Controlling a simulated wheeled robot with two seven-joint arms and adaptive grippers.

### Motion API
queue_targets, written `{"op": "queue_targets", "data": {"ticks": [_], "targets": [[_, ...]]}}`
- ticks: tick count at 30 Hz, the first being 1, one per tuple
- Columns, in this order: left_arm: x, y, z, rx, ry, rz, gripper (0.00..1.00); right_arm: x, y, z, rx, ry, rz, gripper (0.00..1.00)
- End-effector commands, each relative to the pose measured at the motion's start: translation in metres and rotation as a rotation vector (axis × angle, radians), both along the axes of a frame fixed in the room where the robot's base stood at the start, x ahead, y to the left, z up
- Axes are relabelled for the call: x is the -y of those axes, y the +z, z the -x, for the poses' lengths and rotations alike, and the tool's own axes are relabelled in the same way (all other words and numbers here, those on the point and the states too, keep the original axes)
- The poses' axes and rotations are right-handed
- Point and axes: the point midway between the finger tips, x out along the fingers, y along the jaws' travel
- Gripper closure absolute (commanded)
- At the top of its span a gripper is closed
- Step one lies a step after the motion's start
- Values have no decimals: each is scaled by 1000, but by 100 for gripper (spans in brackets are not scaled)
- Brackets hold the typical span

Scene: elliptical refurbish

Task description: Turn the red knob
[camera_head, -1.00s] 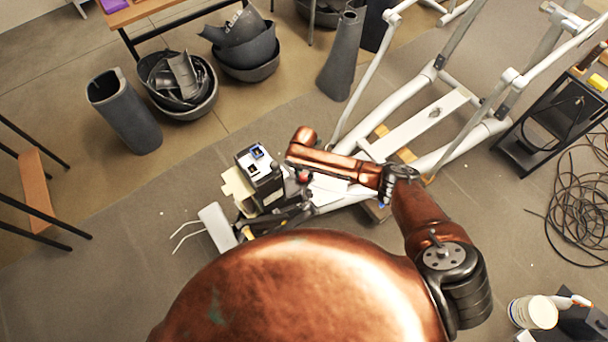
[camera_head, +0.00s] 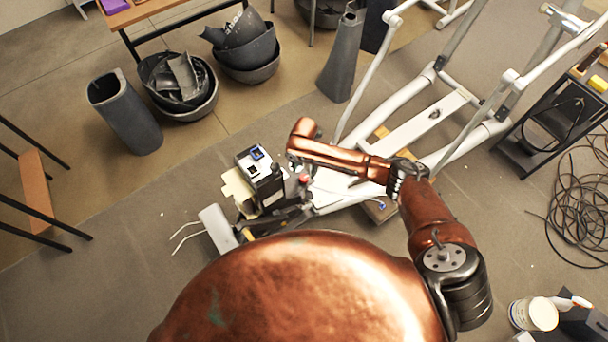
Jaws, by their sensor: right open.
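The small red knob (camera_head: 301,178) shows at the right side of a dark box-like unit (camera_head: 262,178) on the elliptical machine's frame. My right arm reaches in from the right, above the machine. My right gripper (camera_head: 297,172) hangs below the wrist, close to the knob. It is open, and its fingers are small and partly hidden by the arm. I cannot tell whether they touch the knob. My left gripper is not in view.
The white elliptical frame (camera_head: 408,131) stretches to the upper right. Dark bins (camera_head: 125,112) with scrap stand at the upper left. A black cart (camera_head: 563,112) and coiled cables (camera_head: 578,205) are at the right. A white tub (camera_head: 534,313) stands at the lower right.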

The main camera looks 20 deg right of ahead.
Motion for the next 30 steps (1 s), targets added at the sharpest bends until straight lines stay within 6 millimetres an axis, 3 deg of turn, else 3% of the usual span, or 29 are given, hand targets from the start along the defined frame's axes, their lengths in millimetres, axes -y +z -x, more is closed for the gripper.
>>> {"op": "queue_targets", "data": {"ticks": [6,12,30], "targets": [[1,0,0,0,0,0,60,0,44,-1,2,2,0,53],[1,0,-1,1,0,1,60,0,64,0,1,2,0,53],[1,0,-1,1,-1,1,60,0,67,0,0,2,0,53]]}}
